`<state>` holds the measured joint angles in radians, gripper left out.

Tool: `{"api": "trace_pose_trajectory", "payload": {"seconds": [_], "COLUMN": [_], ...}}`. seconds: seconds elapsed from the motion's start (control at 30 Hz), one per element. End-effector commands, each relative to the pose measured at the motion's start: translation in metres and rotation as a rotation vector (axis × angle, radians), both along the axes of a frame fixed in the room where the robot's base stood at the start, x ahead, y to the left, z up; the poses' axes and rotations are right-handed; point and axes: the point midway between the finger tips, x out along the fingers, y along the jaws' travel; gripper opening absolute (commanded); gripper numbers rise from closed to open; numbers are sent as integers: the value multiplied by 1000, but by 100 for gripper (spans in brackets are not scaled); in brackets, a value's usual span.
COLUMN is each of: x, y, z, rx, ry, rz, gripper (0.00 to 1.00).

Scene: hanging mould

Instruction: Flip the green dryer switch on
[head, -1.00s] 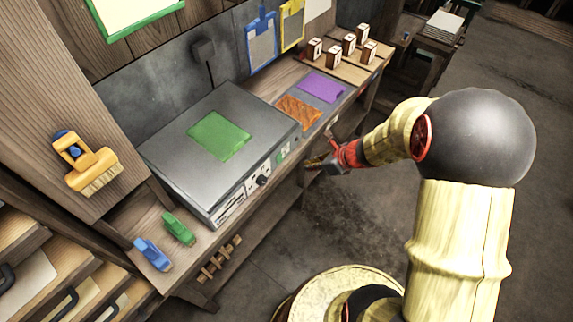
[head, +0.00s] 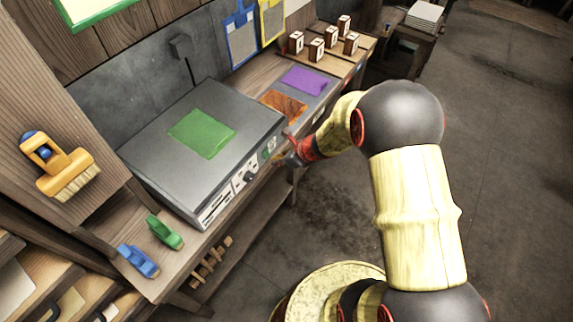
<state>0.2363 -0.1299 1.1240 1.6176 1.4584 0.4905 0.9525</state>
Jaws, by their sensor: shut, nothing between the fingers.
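The dryer is a grey metal box (head: 150,150) on the wooden bench, with a green sheet (head: 202,134) lying on its flat top. Its front panel faces right and carries a dark round knob (head: 251,175). A small green switch (head: 267,150) is on the panel beyond the knob, near the box's far corner. It is too small to tell which way it is set. My gripper (head: 282,161) is shut and empty, just in front of the panel beside the green switch. I cannot tell whether it touches. The red wrist part hides some of the bench edge behind it.
Orange (head: 283,106) and purple (head: 304,80) sheets lie on the bench beyond the dryer. Several lettered blocks (head: 296,42) stand farther back. A green tool (head: 165,232) and a blue tool (head: 138,261) lie at the near end. The floor to the right is clear.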

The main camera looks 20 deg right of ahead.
Motion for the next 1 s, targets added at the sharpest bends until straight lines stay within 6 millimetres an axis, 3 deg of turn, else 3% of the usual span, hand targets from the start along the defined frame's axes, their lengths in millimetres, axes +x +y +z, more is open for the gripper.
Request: {"api": "trace_pose_trajectory", "payload": {"seconds": [0.2,1.0], "x": [10,16], "y": [8,11], "z": [-2,-5], "rx": [0,3], "ry": [1,-3], "rz": [1,1], "gripper": [0,0]}}
